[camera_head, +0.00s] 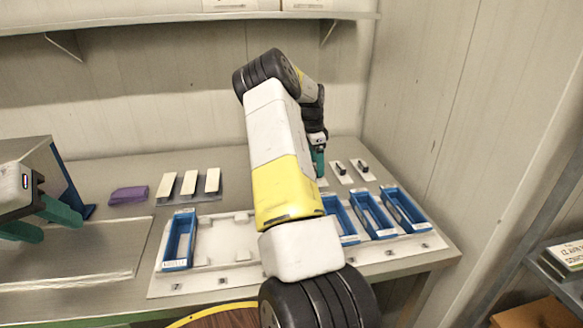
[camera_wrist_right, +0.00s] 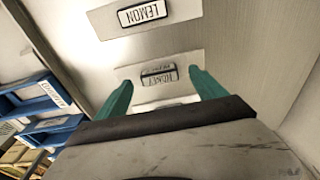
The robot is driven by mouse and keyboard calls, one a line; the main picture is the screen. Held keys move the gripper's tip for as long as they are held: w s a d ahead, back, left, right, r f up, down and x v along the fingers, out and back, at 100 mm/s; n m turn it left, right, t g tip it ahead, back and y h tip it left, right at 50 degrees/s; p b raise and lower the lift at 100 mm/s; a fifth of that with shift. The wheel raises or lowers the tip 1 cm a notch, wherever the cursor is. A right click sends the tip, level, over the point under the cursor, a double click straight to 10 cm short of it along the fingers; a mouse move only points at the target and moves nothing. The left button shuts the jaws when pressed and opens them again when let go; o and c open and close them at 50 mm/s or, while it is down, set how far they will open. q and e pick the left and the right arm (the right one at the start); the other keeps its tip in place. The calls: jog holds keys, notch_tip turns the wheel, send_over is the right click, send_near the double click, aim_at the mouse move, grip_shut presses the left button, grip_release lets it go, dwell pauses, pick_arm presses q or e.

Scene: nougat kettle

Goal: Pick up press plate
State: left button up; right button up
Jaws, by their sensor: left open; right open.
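Flat pale plates with small dark raised labels or handles lie in a row at the back right of the table. In the head view two show clearly, a middle plate (camera_head: 340,171) and a right plate (camera_head: 363,170); another is partly hidden by my right gripper (camera_head: 318,163). In the right wrist view my right gripper (camera_wrist_right: 162,88) is open, with a plate (camera_wrist_right: 128,73) between its fingertips in the picture and a LEMON plate (camera_wrist_right: 185,14) beyond. I cannot tell whether the fingers touch it. My left gripper (camera_head: 45,222) is open and empty at the far left.
A white tray (camera_head: 215,283) holds several blue bins (camera_head: 180,240). Three cream bars (camera_head: 190,183) stand on a grey base, beside a purple cloth (camera_head: 128,195). My right arm hides the tray's middle. Walls close off the back and right; a shelf (camera_head: 180,18) hangs above.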

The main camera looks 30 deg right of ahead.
jog(key=shift+d+f, duration=0.15)
jog(key=shift+f, duration=0.7)
jog(key=c, duration=1.5)
jog(key=shift+r, duration=0.1)
